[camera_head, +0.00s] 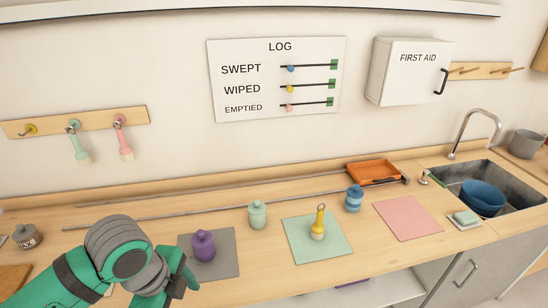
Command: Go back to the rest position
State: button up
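My gripper (180,281) is at the lower left, over the front part of the wooden counter (270,275). It points down and to the right, just left of a purple jar (203,246) on a grey mat (226,268). I cannot see anything held in it, and the gap between its fingers is not clear. My green and grey arm comes in from the bottom left corner.
A yellow brush (318,224) stands on a green mat (335,248). A mint jar (257,214), a blue jar (353,199), an orange tray (374,173) and a bare pink mat (408,219) are further right. A sink (510,180) holds a blue bowl (482,198).

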jog(key=w+d+r+n+t+h, duration=0.3)
jog(key=w+d+r+t, duration=0.25)
jog(key=d, duration=0.35)
jog(key=w+d+r+n+t+h, duration=0.35)
jog(key=w+d+t, duration=0.2)
jog(key=d, duration=0.35)
jog(key=w+d+r+n+t+h, duration=0.35)
jog(key=w+d+r, duration=0.25)
jog(key=d, duration=0.2)
jog(key=s+a+f+n+t+y, duration=0.1)
jog(key=s+f+n+y, duration=0.55)
jog(key=f, duration=0.55)
jog(key=s+a+f+n+t+y, duration=0.1)
jog(key=s+f+n+y, duration=0.5)
jog(key=f, duration=0.6)
jog(key=s+a+f+m+g, duration=0.1)
jog(key=s+f, duration=0.1)
jog(key=s, duration=0.6)
jog(key=s+a+f+m+g+h, duration=0.1)
jog(key=s+a+f, duration=0.1)
jog(key=s, duration=0.6)
jog(key=s+a+f+m+g, duration=0.1)
jog(key=s+f, duration=0.3)
jog(key=s, duration=0.5)
jog(key=shift+a, duration=0.2)
